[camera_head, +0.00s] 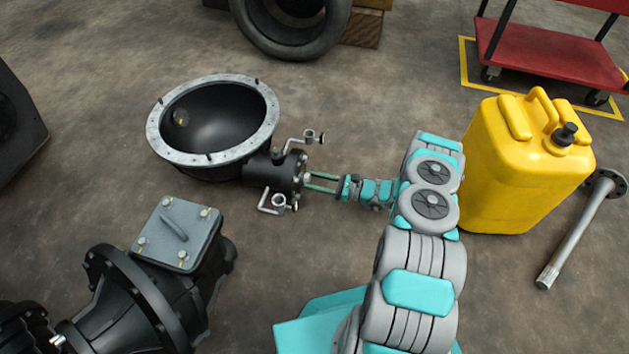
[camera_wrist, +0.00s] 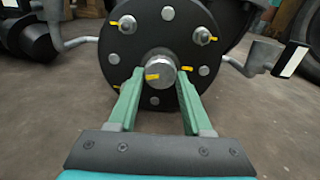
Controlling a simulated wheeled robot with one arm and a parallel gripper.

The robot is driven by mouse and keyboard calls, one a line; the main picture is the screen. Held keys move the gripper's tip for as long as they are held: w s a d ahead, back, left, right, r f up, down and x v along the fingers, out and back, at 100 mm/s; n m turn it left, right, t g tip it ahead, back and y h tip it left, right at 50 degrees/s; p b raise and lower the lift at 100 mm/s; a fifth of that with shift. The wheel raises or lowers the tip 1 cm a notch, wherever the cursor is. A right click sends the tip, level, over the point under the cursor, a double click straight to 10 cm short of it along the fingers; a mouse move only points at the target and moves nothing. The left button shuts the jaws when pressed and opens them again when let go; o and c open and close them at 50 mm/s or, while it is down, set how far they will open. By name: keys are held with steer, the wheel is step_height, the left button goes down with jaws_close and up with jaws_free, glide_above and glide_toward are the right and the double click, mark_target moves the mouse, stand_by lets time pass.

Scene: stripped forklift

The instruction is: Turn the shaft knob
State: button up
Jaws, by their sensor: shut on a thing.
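The shaft knob (camera_wrist: 159,72) is a short round metal stub with a yellow mark, at the centre of a black round flange (camera_wrist: 120,48) with several bolts. The flange ends the black cylinder (camera_head: 282,173) on the side of the bowl-shaped housing (camera_head: 210,122). My gripper (camera_wrist: 158,88) has its two green fingers on either side of the knob and is shut on it. My gripper also shows in the head view (camera_head: 310,180), where the knob between the fingertips is too small to make out clearly.
Bent metal pipes (camera_head: 306,138) stick out on both sides of the cylinder. A yellow jerrycan (camera_head: 515,165) stands right of my arm, with a flanged metal shaft (camera_head: 577,237) beyond it. A dark gearbox part (camera_head: 180,235) lies at front left. The floor between is clear.

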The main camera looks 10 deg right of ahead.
jaws_close()
steer(key=shift+f+m+b, duration=0.15)
steer(key=shift+m+b, duration=0.35)
steer(key=shift+b, duration=0.15)
steer(key=shift+r+m+b, duration=0.2)
steer(key=shift+m+b, duration=0.45)
steer(key=shift+m, duration=0.45)
steer(key=o, duration=0.9)
jaws_free()
steer(key=shift+p+v, duration=0.5)
steer(key=shift+v, duration=3.45)
